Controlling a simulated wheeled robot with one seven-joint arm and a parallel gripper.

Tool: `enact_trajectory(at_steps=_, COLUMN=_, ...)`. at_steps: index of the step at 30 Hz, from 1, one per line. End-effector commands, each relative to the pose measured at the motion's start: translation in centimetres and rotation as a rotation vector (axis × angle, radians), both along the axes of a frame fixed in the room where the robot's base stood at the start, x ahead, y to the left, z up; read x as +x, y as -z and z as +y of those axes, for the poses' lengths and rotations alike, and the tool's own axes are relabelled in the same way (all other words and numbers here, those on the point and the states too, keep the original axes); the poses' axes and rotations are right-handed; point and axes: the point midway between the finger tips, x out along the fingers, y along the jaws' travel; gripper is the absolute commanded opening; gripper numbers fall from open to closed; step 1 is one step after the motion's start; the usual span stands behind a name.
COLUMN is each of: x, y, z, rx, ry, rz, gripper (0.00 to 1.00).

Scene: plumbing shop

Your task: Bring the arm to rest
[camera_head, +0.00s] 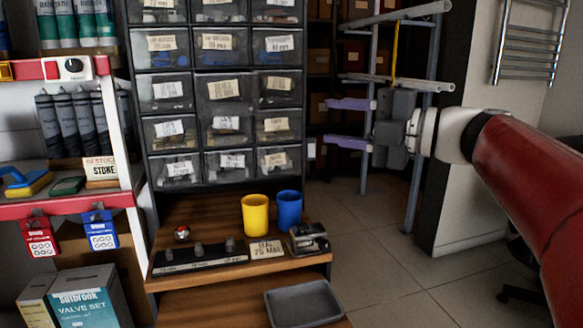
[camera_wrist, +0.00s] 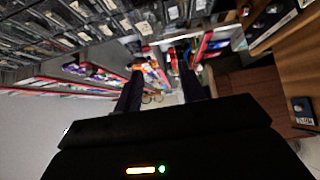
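My gripper (camera_head: 329,122) is raised at the right of the head view, pointing left. Its two purple fingers are apart, with nothing between them. In the wrist view the dark fingers of my gripper (camera_wrist: 160,82) also stand apart and empty. My red and white arm reaches in from the right edge. The gripper appears clear of the drawer cabinet (camera_head: 226,38) to its left. How near it is to the pipe rack (camera_head: 415,170) behind it I cannot tell.
A wooden bench (camera_head: 222,212) holds a yellow cup (camera_head: 255,215), a blue cup (camera_head: 289,209) and a dark stapler-like tool (camera_head: 308,239). A grey tray (camera_head: 303,303) lies on a lower shelf. A stocked red-edged shelf (camera_head: 75,207) stands left. The tiled floor (camera_head: 390,275) is open at right.

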Motion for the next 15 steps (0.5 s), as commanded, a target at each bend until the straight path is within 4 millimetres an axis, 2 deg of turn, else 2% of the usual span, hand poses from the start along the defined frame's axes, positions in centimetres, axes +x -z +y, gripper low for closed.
enact_trajectory(at_steps=8, x=0.9, y=-1.7, z=-0.6, rx=0.118, ry=0.130, rz=-0.016, gripper=0.40)
enact_trajectory(at_steps=15, x=1.8, y=-3.2, z=-2.3, rx=0.285, ry=0.319, rz=0.000, gripper=0.40)
